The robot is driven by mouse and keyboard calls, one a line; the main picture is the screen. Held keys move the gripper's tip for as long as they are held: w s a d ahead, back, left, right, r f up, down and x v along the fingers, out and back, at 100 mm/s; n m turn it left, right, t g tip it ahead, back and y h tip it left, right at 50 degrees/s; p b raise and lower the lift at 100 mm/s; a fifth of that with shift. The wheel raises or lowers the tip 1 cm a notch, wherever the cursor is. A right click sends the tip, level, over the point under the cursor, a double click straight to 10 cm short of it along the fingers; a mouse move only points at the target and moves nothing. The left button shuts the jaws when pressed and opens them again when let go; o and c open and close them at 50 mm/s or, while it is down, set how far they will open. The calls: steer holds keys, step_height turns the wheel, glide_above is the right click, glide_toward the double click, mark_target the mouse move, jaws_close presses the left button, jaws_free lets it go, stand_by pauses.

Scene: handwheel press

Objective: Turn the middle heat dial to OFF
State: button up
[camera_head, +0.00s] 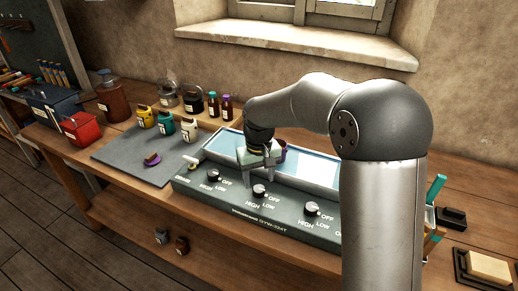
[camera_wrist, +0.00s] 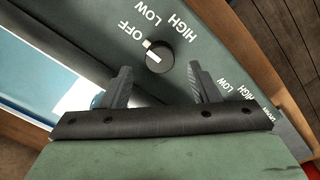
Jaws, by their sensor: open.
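The middle heat dial (camera_head: 259,190) is a small dark knob on the front panel of a long grey-green unit (camera_head: 213,187). OFF, LOW and HIGH are printed around it. In the wrist view the dial (camera_wrist: 162,57) has a pale mark on the side towards the OFF label; its exact setting I cannot tell. My gripper (camera_head: 258,181) is open and empty, just above the dial. In the wrist view its fingers (camera_wrist: 160,77) stand apart on either side of the dial's near edge, and I see no contact.
Dials (camera_head: 213,175) and (camera_head: 312,208) flank the middle one. Behind the panel lies a shallow tray with a pale blue inside (camera_head: 314,170). A dark mat (camera_head: 125,162), small coloured jugs (camera_head: 166,122) and bottles (camera_head: 227,105) stand left on the wooden bench. Space in front of the panel is clear.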

mark_target(259, 189)
step_height(259, 189, up, 14)
steer(key=shift+f, duration=0.25)
steer(key=s+d+f+m, duration=0.1)
steer(key=s+d+f, duration=0.2)
steer(key=s, duration=0.6)
steer(key=s+d+f+m, duration=0.1)
steer(key=s+d+f, duration=0.3)
steer(key=s, duration=0.5)
steer(key=s+d+f+m, duration=0.2)
steer(key=s+d+f, duration=0.2)
steer(key=s+d, duration=0.3)
steer(key=shift+s+d+f, duration=0.2)
steer(key=shift+s, duration=0.95)
